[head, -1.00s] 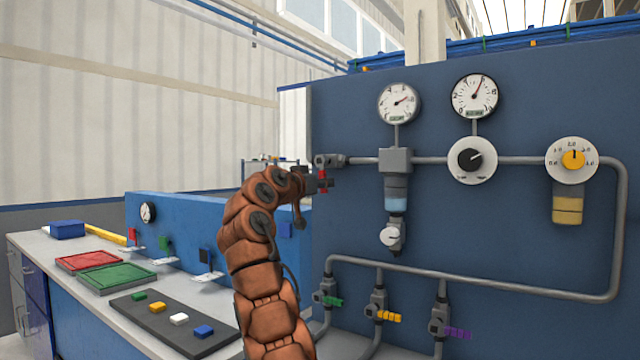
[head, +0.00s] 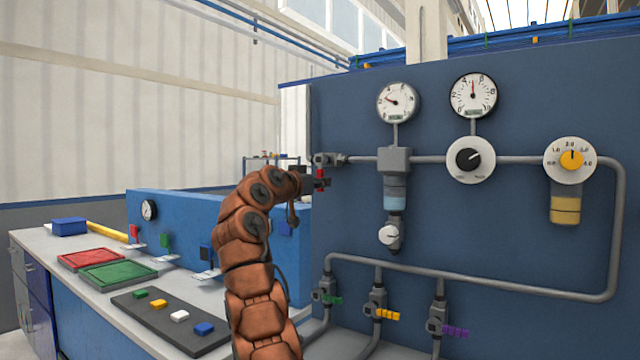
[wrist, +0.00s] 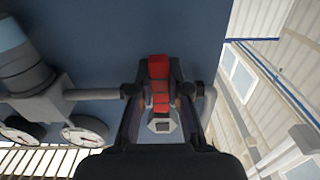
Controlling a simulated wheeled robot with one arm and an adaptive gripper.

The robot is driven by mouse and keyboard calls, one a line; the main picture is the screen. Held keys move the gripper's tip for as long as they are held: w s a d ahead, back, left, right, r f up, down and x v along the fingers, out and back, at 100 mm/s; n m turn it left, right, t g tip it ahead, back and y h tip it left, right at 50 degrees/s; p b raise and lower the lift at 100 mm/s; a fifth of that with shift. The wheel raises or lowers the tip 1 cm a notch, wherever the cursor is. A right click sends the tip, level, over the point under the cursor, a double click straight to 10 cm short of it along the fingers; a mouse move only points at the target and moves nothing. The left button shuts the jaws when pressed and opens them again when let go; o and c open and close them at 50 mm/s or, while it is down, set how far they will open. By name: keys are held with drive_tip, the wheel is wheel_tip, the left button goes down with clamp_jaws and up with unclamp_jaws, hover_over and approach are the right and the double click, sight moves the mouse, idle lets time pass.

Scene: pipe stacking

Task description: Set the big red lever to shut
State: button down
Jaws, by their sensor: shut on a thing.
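The big red lever (head: 320,174) sits on the valve (head: 328,159) at the left end of the upper pipe on the blue panel. In the head view it points down, crosswise to the horizontal pipe. My gripper (head: 318,183) is at the lever, at the panel's left edge. In the wrist view, the red lever (wrist: 158,68) lies between the two dark fingers of my gripper (wrist: 159,95), which is shut on it. The fingers hide parts of the lever in both views.
Two gauges, the left one (head: 397,102) and the right one (head: 474,96), sit above the pipe. A black knob (head: 468,159) and a yellow knob (head: 571,159) are to the right. Below are valves with green (head: 333,299), yellow (head: 388,314) and purple (head: 455,331) handles. A bench (head: 75,275) stands left.

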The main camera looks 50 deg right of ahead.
drive_tip(key=c, duration=1.1)
unclamp_jaws()
drive_tip(key=shift+a, duration=0.1)
drive_tip(key=a, duration=1.2)
drive_tip(key=shift+s, duration=0.3)
drive_tip(key=shift+w, duration=0.1)
